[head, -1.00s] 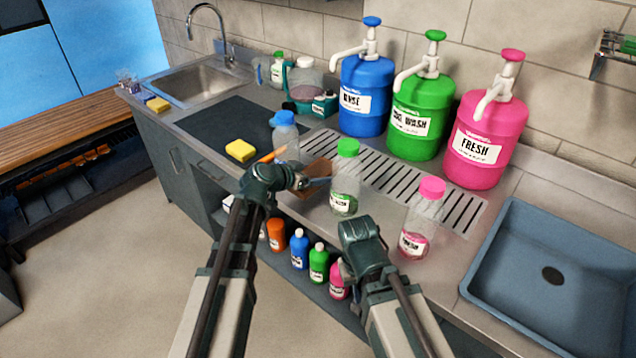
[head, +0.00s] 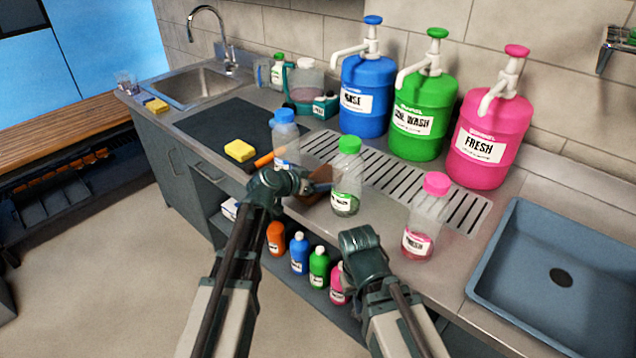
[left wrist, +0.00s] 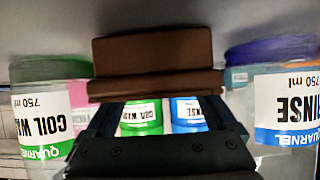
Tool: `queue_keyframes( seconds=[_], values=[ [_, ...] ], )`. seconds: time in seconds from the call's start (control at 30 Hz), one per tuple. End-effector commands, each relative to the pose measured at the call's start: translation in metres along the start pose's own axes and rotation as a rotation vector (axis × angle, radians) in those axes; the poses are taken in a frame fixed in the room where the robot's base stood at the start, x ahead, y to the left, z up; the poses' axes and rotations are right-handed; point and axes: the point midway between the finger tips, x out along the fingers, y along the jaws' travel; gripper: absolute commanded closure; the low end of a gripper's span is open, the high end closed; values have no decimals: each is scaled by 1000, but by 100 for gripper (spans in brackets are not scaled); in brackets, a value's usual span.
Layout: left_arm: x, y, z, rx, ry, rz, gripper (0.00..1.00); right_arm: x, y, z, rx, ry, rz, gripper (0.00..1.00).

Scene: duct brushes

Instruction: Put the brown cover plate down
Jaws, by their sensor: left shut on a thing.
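The brown cover plate (head: 320,179) is held by my left gripper (head: 312,188) at the front edge of the counter, between the blue-capped bottle (head: 285,140) and the green-capped bottle (head: 346,180). My right gripper (head: 362,240) is lower, in front of the counter edge and left of the pink-capped bottle (head: 425,220). Its fingers do not show clearly.
A slotted drain grate (head: 440,187) runs behind the bottles. Blue (head: 366,97), green (head: 420,118) and pink (head: 490,130) pump jugs stand behind it. A blue-grey basin (head: 560,270) is at right.

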Motion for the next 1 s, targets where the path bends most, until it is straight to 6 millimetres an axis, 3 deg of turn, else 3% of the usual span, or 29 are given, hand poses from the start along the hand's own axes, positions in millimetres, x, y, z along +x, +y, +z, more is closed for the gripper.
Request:
queue_keyframes(
  seconds=[0.1,0.13,0.17,0.5,1.0],
  values=[
    [2,0,4,0,1,0,95,4,0,0,0,0,0,100],
    [2,0,3,0,0,0,7,3,0,0,0,0,0,100],
    [1,0,2,0,0,0,1,3,0,0,0,0,0,100],
    [-2,0,-3,0,0,0,0,-3,0,0,0,0,0,100],
    [-97,1,-3,-2,0,-2,0,-49,5,3,1,0,0,100]
  ],
)
